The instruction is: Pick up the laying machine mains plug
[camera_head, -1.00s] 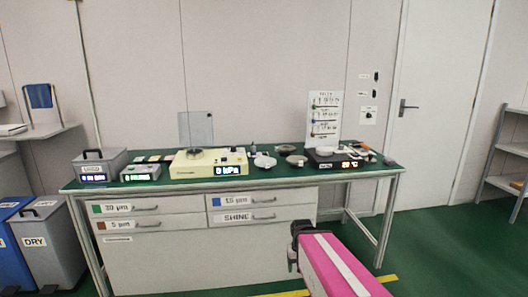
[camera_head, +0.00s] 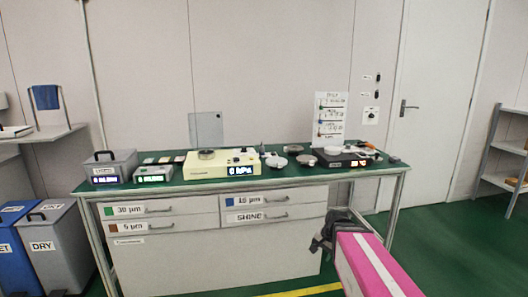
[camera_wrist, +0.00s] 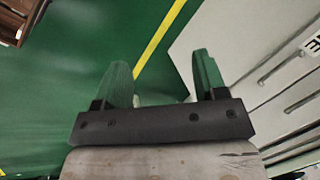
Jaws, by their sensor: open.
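I cannot single out the laying machine mains plug for certain. Small dark items lie at the right end of the bench, one of them a dark piece (camera_head: 393,160) near the corner. A black machine (camera_head: 340,161) with a lit orange display stands beside them. On the wall are two small black items, an upper one (camera_head: 378,77) and a lower one (camera_head: 376,94), above a white socket-like plate (camera_head: 370,116). My gripper (camera_head: 317,245) is in front of the drawers, below the bench top. In the wrist view my gripper (camera_wrist: 163,80) is open and empty over the floor.
The green-topped bench (camera_head: 230,184) carries a cream machine (camera_head: 222,164), grey boxes and dishes. A white chart (camera_head: 329,118) stands at the back. Grey and blue bins (camera_head: 50,245) stand left, a shelf (camera_head: 510,150) right. The floor right of the bench is clear.

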